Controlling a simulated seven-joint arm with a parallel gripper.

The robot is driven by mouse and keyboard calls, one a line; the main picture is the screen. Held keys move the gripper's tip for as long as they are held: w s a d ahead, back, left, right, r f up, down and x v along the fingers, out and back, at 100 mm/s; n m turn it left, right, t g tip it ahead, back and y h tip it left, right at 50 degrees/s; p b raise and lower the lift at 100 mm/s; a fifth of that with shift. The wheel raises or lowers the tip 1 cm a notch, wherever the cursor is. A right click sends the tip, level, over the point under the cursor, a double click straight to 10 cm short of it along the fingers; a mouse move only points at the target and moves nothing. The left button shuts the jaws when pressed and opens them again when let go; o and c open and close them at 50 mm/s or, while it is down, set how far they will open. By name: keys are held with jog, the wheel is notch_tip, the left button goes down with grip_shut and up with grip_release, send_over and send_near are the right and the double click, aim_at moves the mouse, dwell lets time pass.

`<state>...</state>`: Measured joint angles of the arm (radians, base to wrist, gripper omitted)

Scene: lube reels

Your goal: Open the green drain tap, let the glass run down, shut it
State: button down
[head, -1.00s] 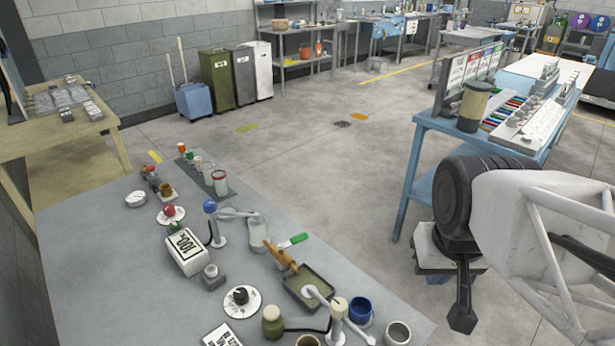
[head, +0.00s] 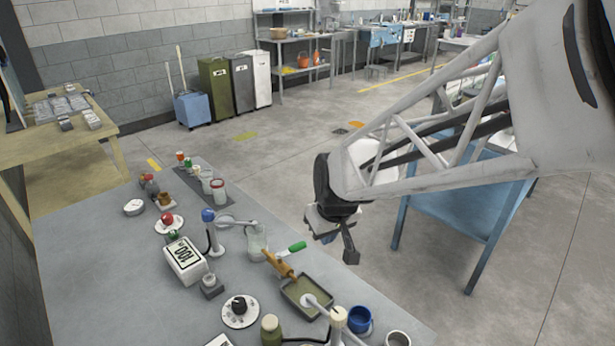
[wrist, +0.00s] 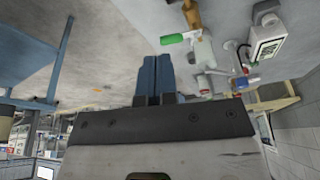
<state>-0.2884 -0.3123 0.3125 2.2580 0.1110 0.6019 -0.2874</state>
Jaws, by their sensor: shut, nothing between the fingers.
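The green drain tap's handle (head: 297,247) sticks out to the right beside a tan spout-like piece (head: 278,263) near the bench's right edge. The handle also shows in the wrist view (wrist: 172,39). A clear glass (head: 256,241) stands just behind it; its level is too small to read. An olive tray (head: 308,293) lies below the tan piece. My gripper (head: 350,256) hangs to the right of the tap, beyond the bench edge, pointing down. In the wrist view its two blue fingers (wrist: 157,57) are together and empty, apart from the green handle.
The grey bench (head: 90,265) carries a white scale reading 100 (head: 185,258), a black-knobbed dial (head: 239,307), a blue-topped post (head: 209,232) and a blue cup (head: 360,317). A blue table (head: 450,205) stands behind my arm. Floor between is clear.

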aim_at(297, 245)
jog(key=shift+w+a+f+n, duration=0.2)
jog(key=shift+w+a+f, duration=0.2)
jog(key=shift+a, duration=0.25)
jog(key=shift+w+a+f+n, duration=0.2)
jog(key=shift+w+a+f, duration=0.2)
jog(key=shift+a, duration=0.2)
jog(key=shift+f, duration=0.15)
jog(key=shift+w+a+f, duration=0.6)
jog(key=shift+w+f, duration=0.35)
jog(key=shift+f, duration=0.7)
jog(key=shift+w+a+f, duration=0.55)
jog(key=shift+w+f, duration=0.45)
jog(key=shift+f, duration=0.7)
jog(key=shift+w+a+f, duration=0.6)
jog(key=shift+w+f, duration=0.35)
jog(key=shift+f, duration=0.7)
jog(key=shift+w+a+f, duration=0.1)
jog(key=shift+w+a, duration=0.1)
jog(key=shift+w, duration=0.3)
jog(key=shift+w+a, duration=0.2)
jog(key=shift+w, duration=0.3)
